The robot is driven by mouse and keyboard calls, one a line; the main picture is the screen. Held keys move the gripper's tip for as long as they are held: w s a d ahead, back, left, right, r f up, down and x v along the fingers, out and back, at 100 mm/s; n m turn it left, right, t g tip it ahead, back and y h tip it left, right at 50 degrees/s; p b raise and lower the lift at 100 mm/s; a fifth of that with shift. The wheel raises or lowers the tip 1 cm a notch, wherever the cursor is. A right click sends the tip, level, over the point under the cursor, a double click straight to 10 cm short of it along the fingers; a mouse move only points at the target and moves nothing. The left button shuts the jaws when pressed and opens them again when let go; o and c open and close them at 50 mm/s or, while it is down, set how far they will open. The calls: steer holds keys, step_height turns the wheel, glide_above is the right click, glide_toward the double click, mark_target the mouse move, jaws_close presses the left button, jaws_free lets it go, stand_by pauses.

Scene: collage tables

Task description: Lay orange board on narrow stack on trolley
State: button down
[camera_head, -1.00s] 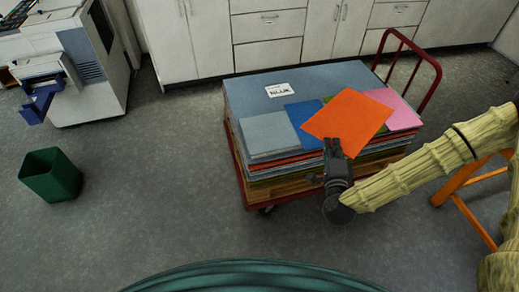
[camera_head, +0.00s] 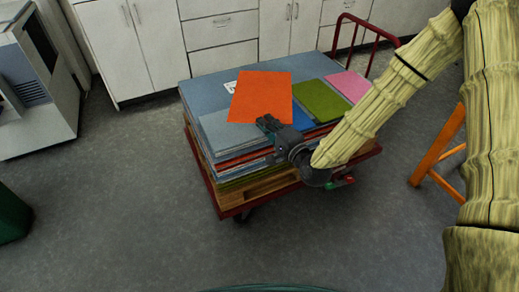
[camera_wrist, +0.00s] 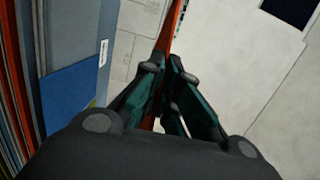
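The orange board (camera_head: 262,97) is in my gripper (camera_head: 268,123), held by its near edge above the trolley's load. In the wrist view, the orange board (camera_wrist: 172,28) shows as a thin strip between the fingers (camera_wrist: 165,80). The red trolley (camera_head: 224,207) carries a broad pile of large grey-blue boards (camera_head: 200,90). Smaller pieces lie along its front: a pale grey-blue stack (camera_head: 222,136), a blue board (camera_head: 302,118), a green board (camera_head: 321,101) and a pink board (camera_head: 350,86). The orange board hides part of the pale stack and blue board.
White cabinets (camera_head: 155,40) stand behind the trolley. The trolley's red handle (camera_head: 370,28) rises at the far right. An orange stool (camera_head: 440,140) stands at right, a green bin (camera_head: 12,215) at left. The floor in front is clear.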

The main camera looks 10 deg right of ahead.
steer(key=w+a+f+n+g+y+b, duration=0.2)
steer(key=f+b, duration=0.8)
steer(key=b, duration=1.1)
steer(key=w+n+g+y, duration=0.2)
steer(key=n+g+y, duration=0.2)
steer(key=y, duration=0.1)
steer(key=shift+f+b, duration=0.15)
steer(key=shift+b, duration=0.15)
steer(key=shift+f, duration=0.1)
steer(key=w+a+f+b, duration=0.2)
steer(key=w+f+b, duration=0.5)
steer(key=f, duration=0.3)
steer(key=shift+w+a+f+b, duration=0.2)
steer(key=shift+w+f+b, duration=0.05)
steer(key=shift+b, duration=0.2)
steer(key=shift+f, duration=0.1)
stand_by(0.4)
